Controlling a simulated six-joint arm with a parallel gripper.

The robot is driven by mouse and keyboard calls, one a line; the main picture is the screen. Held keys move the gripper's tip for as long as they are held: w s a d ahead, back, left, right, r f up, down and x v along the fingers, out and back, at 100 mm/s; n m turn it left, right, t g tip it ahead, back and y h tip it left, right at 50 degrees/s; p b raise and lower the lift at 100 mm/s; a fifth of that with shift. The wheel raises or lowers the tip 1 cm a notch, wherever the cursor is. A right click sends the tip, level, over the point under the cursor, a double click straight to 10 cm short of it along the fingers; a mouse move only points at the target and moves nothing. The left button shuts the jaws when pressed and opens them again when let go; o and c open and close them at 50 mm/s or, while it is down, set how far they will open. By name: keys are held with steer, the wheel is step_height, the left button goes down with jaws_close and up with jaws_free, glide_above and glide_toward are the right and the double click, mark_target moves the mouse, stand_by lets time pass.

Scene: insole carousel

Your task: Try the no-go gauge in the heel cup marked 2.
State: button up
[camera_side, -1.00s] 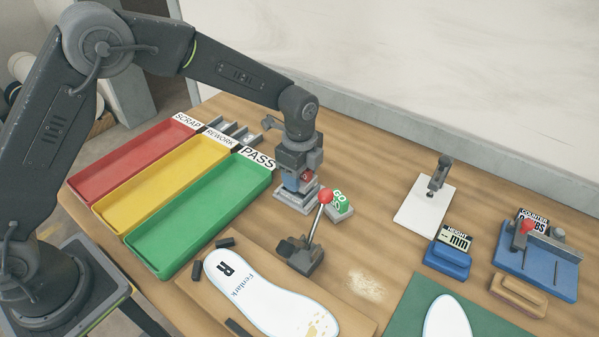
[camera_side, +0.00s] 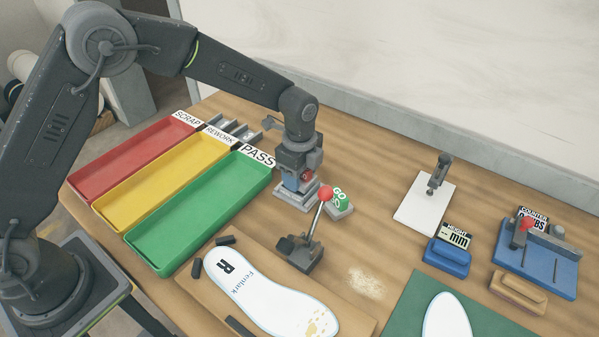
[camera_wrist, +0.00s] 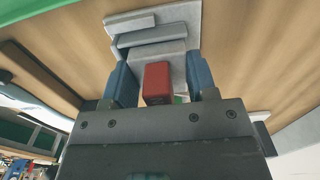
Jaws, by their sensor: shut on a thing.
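My gripper (camera_side: 297,186) points down at the grey gauge stand (camera_side: 290,201) behind the clamp. Its blue fingers (camera_wrist: 160,85) are shut on a red block, the no-go gauge (camera_wrist: 157,82), whose red also shows in the side view (camera_side: 307,176). The gauge is still at the stand; whether its lower end is clear of it is hidden. The green go gauge (camera_side: 338,197) stands beside it, to the right. A white insole (camera_side: 262,290) marked R lies on a brown board, near a toggle clamp with a red knob (camera_side: 326,193). I cannot make out a heel cup marked 2.
Red (camera_side: 132,160), yellow (camera_side: 160,180) and green (camera_side: 200,213) trays stand left, with a small grey slotted rack (camera_side: 232,130) behind. A height display (camera_side: 452,245) and blue counter unit (camera_side: 540,262) stand right. Open table lies between the gauges and the white plate (camera_side: 422,208).

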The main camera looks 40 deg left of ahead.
stand_by(3.2)
steer(key=shift+r, duration=3.75)
